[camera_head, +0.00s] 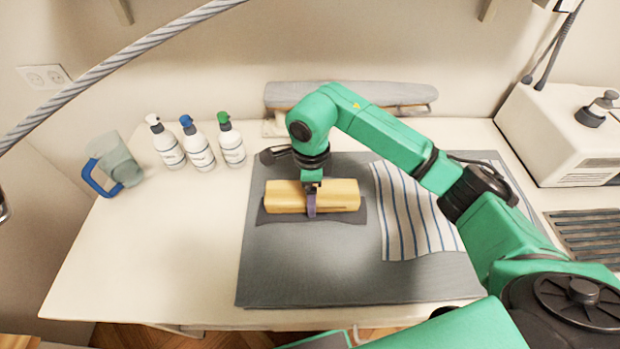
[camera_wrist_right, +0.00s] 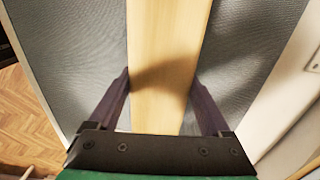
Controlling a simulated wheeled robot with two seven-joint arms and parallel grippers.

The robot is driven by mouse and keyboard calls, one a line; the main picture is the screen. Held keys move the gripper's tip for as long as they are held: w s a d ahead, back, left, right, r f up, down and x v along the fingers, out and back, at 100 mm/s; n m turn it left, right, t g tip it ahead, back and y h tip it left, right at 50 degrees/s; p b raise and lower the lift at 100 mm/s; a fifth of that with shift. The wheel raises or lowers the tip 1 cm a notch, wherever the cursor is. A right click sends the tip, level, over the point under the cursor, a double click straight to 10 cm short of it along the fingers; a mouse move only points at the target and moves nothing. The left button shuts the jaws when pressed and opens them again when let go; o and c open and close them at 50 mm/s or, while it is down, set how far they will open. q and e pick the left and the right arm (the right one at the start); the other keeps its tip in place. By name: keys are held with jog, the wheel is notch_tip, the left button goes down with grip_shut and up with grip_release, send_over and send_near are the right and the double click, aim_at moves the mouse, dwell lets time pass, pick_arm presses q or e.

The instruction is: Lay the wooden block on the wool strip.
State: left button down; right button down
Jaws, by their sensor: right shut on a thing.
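The wooden block (camera_head: 340,196) is a long, pale yellow bar lying crosswise over the dark grey wool strip (camera_head: 262,216). The strip shows along the block's front edge and past both ends. I cannot tell for sure whether the block's underside touches it. My right gripper (camera_head: 312,204) reaches down from above, its fingers shut on the block near its middle. In the right wrist view, the gripper (camera_wrist_right: 162,105) has a purple finger on each side of the block (camera_wrist_right: 165,45). My left gripper is not in view.
A grey mat (camera_head: 300,275) lies under the strip, with a striped cloth (camera_head: 405,225) to the right. The table's front left is bare.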

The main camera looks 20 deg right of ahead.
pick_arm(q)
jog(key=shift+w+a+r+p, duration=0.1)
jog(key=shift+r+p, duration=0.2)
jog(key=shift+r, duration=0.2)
pick_arm(e)
notch_tip(320, 180, down, 3)
jog(key=shift+a+r, duration=0.1)
